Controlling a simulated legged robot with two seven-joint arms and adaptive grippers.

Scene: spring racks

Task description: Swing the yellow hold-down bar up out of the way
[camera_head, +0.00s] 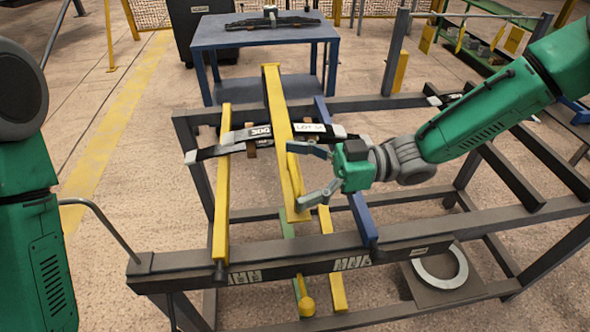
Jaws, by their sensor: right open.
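The yellow hold-down bar (280,105) slants across the middle of the rack (200,258), its far end near the blue table and its near end over the rack's middle. It passes above labelled dark leaf springs (235,137). My right gripper (298,178) is open at the bar's right side, near its lower end. Its two grey fingers are spread along the bar, and the tips overlap or touch its edge; I cannot tell which. My left gripper is not in view.
A yellow rail (221,190) stands left of the bar and a blue rail (362,215) right of it. A yellow ball knob (307,307) is low at the front. A blue table (262,36) stands behind. A ring (440,268) lies at the lower right.

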